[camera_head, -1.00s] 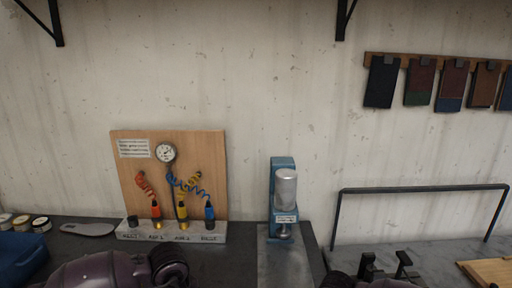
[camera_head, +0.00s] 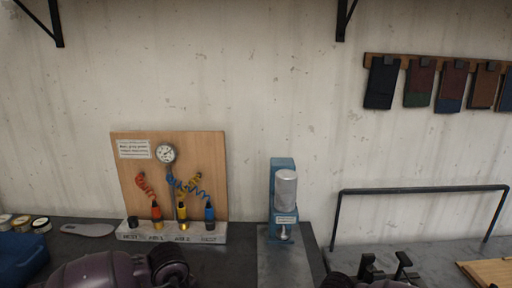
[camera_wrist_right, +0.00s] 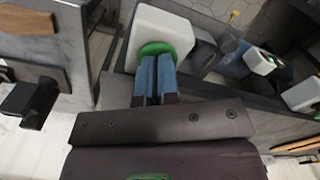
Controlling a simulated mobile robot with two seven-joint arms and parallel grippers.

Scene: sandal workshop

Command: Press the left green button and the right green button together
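My right gripper (camera_wrist_right: 156,62) is in the right wrist view, its two blue fingers side by side and shut with nothing between them. The fingertips are over a round green button (camera_wrist_right: 155,48) on a white box (camera_wrist_right: 170,28); I cannot tell whether they touch it. Another white box (camera_wrist_right: 303,93) shows at the right edge of that view, with a bit of green (camera_wrist_right: 317,114) on it, mostly cut off. In the head view both buttons are out of sight. Only part of my left arm shows at the lower left; its fingers are not visible.
A blue press (camera_head: 283,200) with a silver cylinder stands near the wall. Left of it is a wooden gauge board (camera_head: 174,170) with coiled hoses. A dark bar frame (camera_head: 425,188) and black clamps (camera_head: 403,264) are at the right. Leather samples (camera_head: 420,82) hang above.

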